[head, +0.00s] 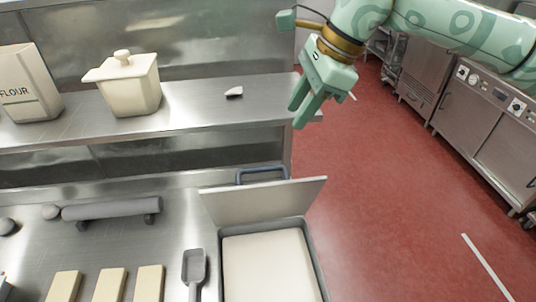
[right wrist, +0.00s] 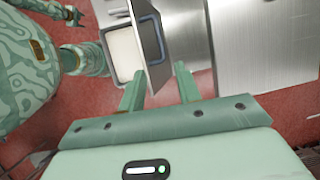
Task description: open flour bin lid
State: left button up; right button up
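The flour bin (head: 312,262) is set in the counter at the bottom of the head view, filled with white flour. Its flat lid (head: 262,202) stands raised, tilted up at the bin's far edge, with a blue handle (head: 262,172) on its far side. The bin (right wrist: 113,72), lid (right wrist: 148,45) and handle (right wrist: 151,38) also show in the right wrist view. My right gripper (head: 304,105) is open and empty, above and beyond the lid, apart from the handle. Its two fingers (right wrist: 160,90) are spread in the right wrist view. My left gripper seems to show small at the top left there, its fingers unclear.
A rolling pin (head: 110,209), grey scoop (head: 194,268) and several pale blocks (head: 108,285) lie left of the bin. Red floor is clear at right.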

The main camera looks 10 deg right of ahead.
aim_at(267, 168)
jog(key=p+x, duration=0.2)
jog(key=x, duration=1.2)
jog(key=shift+s+a+f+p, duration=0.1)
jog(key=shift+a+f+p, duration=0.1)
jog(key=shift+f+p, duration=0.15)
grip_shut()
